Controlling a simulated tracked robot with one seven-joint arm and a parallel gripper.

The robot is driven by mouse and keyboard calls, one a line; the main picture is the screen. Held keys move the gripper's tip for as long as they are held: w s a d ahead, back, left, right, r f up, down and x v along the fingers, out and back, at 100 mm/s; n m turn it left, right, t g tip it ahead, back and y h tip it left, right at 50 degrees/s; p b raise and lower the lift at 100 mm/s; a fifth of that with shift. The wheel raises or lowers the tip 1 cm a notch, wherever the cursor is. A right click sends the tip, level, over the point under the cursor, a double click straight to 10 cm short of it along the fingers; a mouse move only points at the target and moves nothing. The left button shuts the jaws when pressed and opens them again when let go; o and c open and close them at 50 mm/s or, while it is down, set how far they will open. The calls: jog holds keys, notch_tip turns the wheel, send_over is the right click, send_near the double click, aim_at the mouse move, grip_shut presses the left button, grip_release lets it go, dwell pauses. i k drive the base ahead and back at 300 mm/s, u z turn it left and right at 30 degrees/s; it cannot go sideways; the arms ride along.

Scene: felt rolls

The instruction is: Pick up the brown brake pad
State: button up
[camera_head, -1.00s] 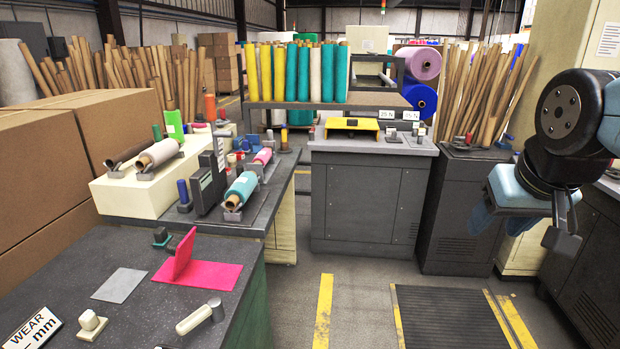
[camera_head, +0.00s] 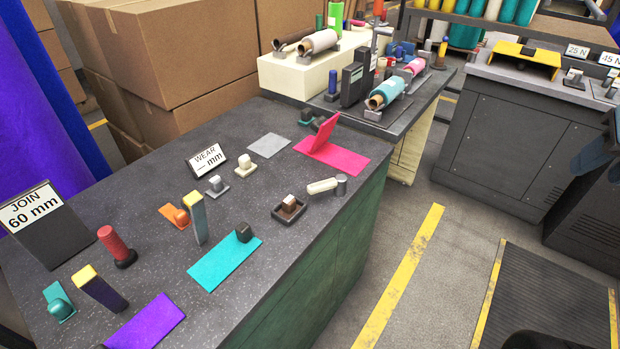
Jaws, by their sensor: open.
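The brown brake pad (camera_head: 289,204) is a small dark brown block with a pale top. It sits in a shallow dark square tray (camera_head: 277,213) near the right edge of the speckled dark worktop. A white pad (camera_head: 246,161) on a pale base stands behind it, and another pale one on a grey base (camera_head: 217,190) stands to its left. My gripper (camera_head: 594,160) shows only as dark blue finger parts at the right edge, open, far from the brown pad and apart from it. The rest of it is cut off.
A teal sheet (camera_head: 224,264) with a dark block lies in front of the tray. A cream-handled tool (camera_head: 322,186) and a pink sheet (camera_head: 340,156) lie behind it. Upright tools, a WEAR sign (camera_head: 206,158) and a JOIN sign (camera_head: 31,208) stand leftward. Open floor lies right of the worktop.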

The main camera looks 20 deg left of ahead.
aim_at(289, 207)
jog(key=u, duration=1.25)
jog(key=k, duration=0.8)
jog(key=u, duration=0.05)
jog(key=i, duration=0.8)
jog(key=z, duration=0.05)
